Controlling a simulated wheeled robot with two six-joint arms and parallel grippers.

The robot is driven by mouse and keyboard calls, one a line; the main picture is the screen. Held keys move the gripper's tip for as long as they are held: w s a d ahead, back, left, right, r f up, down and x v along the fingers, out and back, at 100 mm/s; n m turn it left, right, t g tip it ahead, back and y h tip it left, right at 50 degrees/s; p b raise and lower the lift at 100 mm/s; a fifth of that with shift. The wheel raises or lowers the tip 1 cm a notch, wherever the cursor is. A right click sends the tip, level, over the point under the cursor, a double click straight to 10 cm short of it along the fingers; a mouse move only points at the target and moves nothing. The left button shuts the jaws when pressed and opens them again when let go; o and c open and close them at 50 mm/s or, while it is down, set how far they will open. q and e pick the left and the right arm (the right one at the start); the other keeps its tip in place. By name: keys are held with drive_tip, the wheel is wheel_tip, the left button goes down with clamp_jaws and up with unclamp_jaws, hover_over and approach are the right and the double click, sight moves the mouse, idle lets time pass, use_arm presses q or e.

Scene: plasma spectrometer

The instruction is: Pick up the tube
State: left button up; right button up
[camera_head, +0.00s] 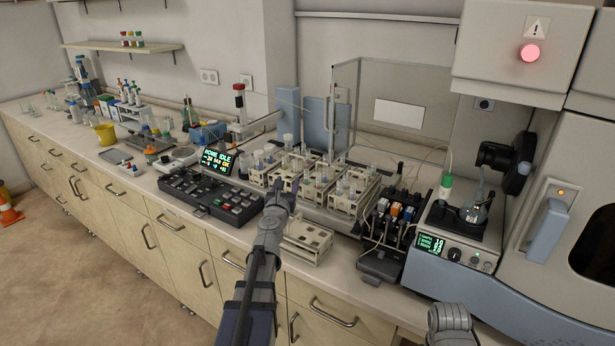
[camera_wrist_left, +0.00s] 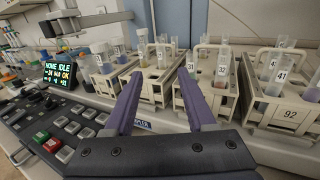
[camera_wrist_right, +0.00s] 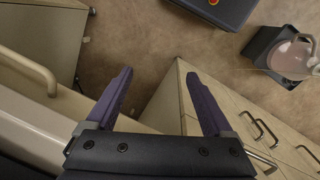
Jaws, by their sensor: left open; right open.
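Several clear tubes with number labels stand upright in beige racks on the bench's middle; a rack (camera_head: 345,203) shows in the head view. In the left wrist view, tube 31 (camera_wrist_left: 191,66) and tube 32 (camera_wrist_left: 222,68) stand in one rack, and tube 41 (camera_wrist_left: 281,76) in the rack marked 92 (camera_wrist_left: 290,114). My left gripper (camera_head: 281,188) is open and empty in front of the racks; its fingers (camera_wrist_left: 160,84) point at them, apart from any tube. My right gripper (camera_wrist_right: 158,76) is open and empty, over cabinet fronts and floor. Which tube is meant cannot be told.
An apparently empty rack (camera_head: 308,242) sits at the bench's front edge. A control panel (camera_head: 210,196) with a lit screen lies left of the racks. A clear panel (camera_head: 400,115) stands behind them. A pump unit (camera_head: 385,235) and a large instrument (camera_head: 570,230) stand to the right.

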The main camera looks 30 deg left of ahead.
sight(295, 163)
use_arm(q)
drive_tip(key=x, duration=1.1)
drive_tip(key=shift+w+f, duration=0.1)
drive_tip(key=shift+w, duration=0.2)
drive_tip(key=shift+s, duration=0.1)
clamp_jaws()
idle(1.0)
